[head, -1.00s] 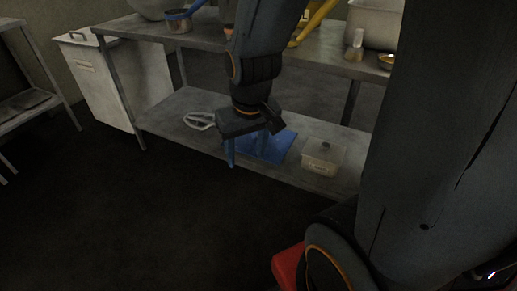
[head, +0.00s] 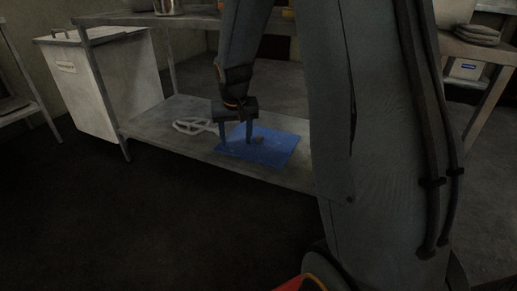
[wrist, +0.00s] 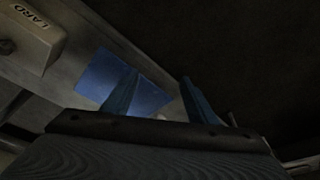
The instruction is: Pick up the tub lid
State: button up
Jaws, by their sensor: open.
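A flat blue square (head: 275,150), which looks like the tub lid, lies on the lower shelf of the metal table. A small greyish bump (head: 258,140) shows on it. My gripper (head: 237,142) points down over its left part, fingers apart and nothing between them. Whether the fingertips touch it, I cannot tell. In the wrist view the blue lid (wrist: 95,75) shows behind and left of my open gripper (wrist: 158,75), partly hidden by one finger.
A whisk-like pale utensil (head: 192,127) lies left of the lid on the shelf (head: 165,140). A box marked LARD (wrist: 28,42) is in the wrist view. A white bin (head: 95,85) stands left. Table legs and the upper top surround my arm.

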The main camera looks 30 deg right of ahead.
jog(key=w+d+f+m+h, duration=0.1)
jog(key=w+d+f+m, duration=0.35)
jog(key=w+d, duration=0.8)
send_near(259, 137)
jog(key=f, duration=0.2)
jog(key=w+f+b, duration=0.1)
jog(key=shift+w+f+m+h, duration=0.2)
jog(key=shift+f+m+h, duration=0.1)
jog(key=shift+h, duration=0.1)
jog(key=shift+b+x, duration=1.75)
jog(key=shift+x, duration=1.1)
jog(key=shift+s+d, duration=0.1)
jog(key=shift+r, duration=0.1)
grip_shut()
jog(key=shift+r, duration=0.15)
